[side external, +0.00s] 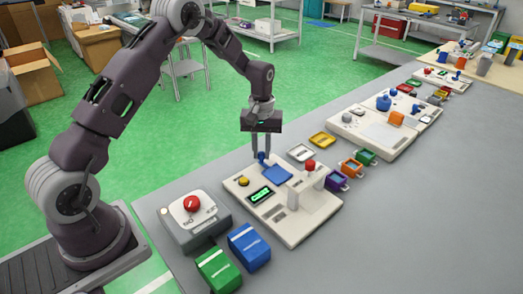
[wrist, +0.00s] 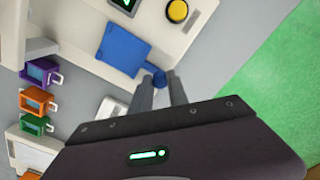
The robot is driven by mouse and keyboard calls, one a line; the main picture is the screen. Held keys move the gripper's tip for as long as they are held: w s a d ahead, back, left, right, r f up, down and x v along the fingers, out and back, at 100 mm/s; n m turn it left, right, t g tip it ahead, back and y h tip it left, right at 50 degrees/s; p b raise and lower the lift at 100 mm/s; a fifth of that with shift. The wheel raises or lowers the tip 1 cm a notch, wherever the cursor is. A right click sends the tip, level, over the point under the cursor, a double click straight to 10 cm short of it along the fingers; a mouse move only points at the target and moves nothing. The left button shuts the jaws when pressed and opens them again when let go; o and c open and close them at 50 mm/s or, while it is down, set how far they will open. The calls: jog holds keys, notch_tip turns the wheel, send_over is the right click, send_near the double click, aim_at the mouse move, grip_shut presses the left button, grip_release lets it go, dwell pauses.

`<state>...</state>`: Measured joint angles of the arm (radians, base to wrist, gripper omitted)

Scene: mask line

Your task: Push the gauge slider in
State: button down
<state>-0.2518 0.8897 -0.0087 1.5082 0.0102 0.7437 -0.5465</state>
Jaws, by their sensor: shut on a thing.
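The gauge slider appears to be the blue flat plate (side external: 277,174) with a small round blue knob (side external: 262,157) at its far edge, on a cream panel (side external: 300,228). In the wrist view the blue plate (wrist: 123,49) lies in the panel's edge area, with its knob (wrist: 159,80) sticking out at one corner. My gripper (side external: 261,155) points down at the panel's far edge, its fingers shut on the blue knob. In the wrist view my gripper (wrist: 168,80) has one finger on each side of the knob, partly hiding it.
The panel also bears a yellow button (side external: 244,182), a green-lit display (side external: 260,195) and a red-knobbed lever (side external: 310,166). A grey box with a red knob (side external: 191,204) stands left. Green (side external: 218,268) and blue (side external: 249,246) bins are in front; small coloured bins (side external: 351,166) stand right.

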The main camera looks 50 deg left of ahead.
dwell(0.7)
send_over(290, 171)
jog(key=s+d, duration=0.4)
jog(key=shift+s+a, duration=0.1)
jog(key=shift+s, duration=0.05)
jog(key=c, duration=1.4)
grip_release()
jog(key=shift+o, duration=0.6)
jog(key=shift+a+r, duration=0.1)
